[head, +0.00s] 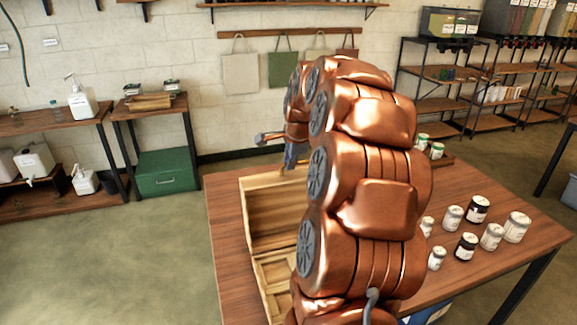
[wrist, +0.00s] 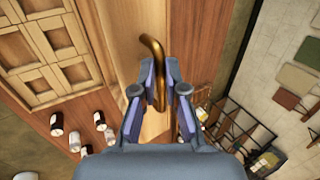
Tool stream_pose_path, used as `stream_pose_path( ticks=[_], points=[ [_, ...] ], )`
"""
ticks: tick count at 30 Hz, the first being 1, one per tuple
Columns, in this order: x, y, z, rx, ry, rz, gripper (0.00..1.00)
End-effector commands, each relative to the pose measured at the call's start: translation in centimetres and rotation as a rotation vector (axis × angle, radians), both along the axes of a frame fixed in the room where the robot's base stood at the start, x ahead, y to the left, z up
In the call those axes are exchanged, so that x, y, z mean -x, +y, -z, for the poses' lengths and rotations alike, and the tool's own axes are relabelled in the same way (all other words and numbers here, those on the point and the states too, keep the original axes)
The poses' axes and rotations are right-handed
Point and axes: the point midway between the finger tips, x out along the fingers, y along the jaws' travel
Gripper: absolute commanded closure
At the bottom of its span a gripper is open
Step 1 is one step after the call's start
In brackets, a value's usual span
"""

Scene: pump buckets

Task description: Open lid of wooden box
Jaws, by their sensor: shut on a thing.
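The wooden box (head: 265,290) stands on the brown table with its compartments showing, so it is open. Its lid (head: 272,212) stands raised at the far side, inner face toward the head camera. In the wrist view the lid (wrist: 122,40) shows as a light plank beside the box's square compartments (wrist: 38,62). A curved brass handle (wrist: 155,52) is on the lid. My gripper (wrist: 160,88) is shut on this handle, with its fingers on either side. In the head view my gripper (head: 290,155) is small at the lid's top edge. My arm hides the box's right part.
Several jars (head: 478,210) with white or dark labels stand on the table (head: 225,255) right of my arm. A side table (head: 60,122) and a green chest (head: 168,172) are at the left, shelves (head: 440,75) at the back right. Floor at the left is clear.

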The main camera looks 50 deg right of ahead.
Motion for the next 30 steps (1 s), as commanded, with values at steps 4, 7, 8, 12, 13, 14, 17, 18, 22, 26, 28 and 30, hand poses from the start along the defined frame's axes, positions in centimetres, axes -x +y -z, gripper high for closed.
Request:
stream_pose_path(
  ticks=[4, 7, 8, 12, 13, 14, 17, 18, 22, 26, 28, 30],
  points=[
    [0.68, 0.33, -0.02, 0.011, -0.020, 0.001, 1.00],
    [0.84, 0.43, -0.12, 0.016, -0.025, 0.001, 1.00],
    [0.86, 0.44, -0.12, 0.016, -0.025, 0.001, 1.00],
    [0.86, 0.45, -0.18, 0.016, -0.025, 0.000, 1.00],
    [0.85, 0.45, -0.17, 0.016, -0.025, 0.000, 1.00],
    [0.85, 0.45, -0.17, 0.016, -0.025, 0.000, 1.00],
    [0.85, 0.45, -0.15, 0.016, -0.025, 0.000, 1.00],
    [0.84, 0.45, -0.16, 0.016, -0.025, 0.000, 0.84],
    [0.83, 0.46, -0.15, 0.016, -0.026, 0.000, 0.71],
    [0.82, 0.47, -0.15, 0.016, -0.026, 0.000, 0.63],
    [0.82, 0.47, -0.15, 0.016, -0.026, 0.000, 0.63],
    [0.82, 0.47, -0.15, 0.016, -0.026, 0.000, 0.63]
  ],
)
